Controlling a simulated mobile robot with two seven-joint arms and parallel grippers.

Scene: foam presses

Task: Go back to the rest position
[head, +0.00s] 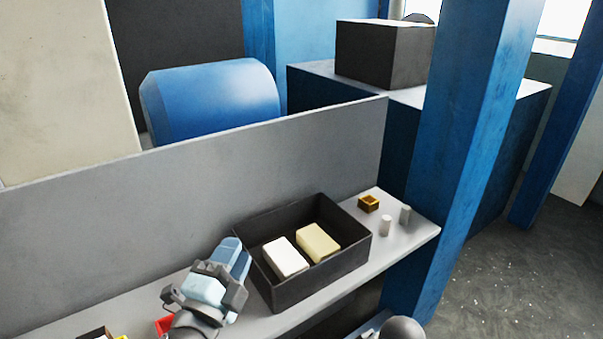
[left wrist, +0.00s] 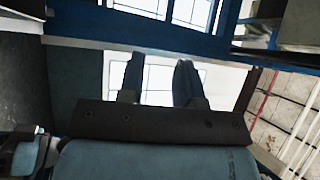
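My left gripper (head: 232,247) shows low in the head view, over the shelf and just left of the black bin. In the left wrist view its two blue-grey fingers (left wrist: 158,72) stand apart, with a bright window showing in the gap and nothing held between them. In the head view the fingers look close together from this angle. My right gripper is not in view; a rounded grey part at the bottom edge of the head view may belong to my right arm.
A grey shelf (head: 404,235) runs below a grey back panel (head: 200,185). The black bin (head: 325,283) holds a white block (head: 286,257) and a cream block (head: 318,243). A small brown box (head: 368,203) and two pale cylinders (head: 386,225) stand right of it. A blue post (head: 455,160) rises beyond.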

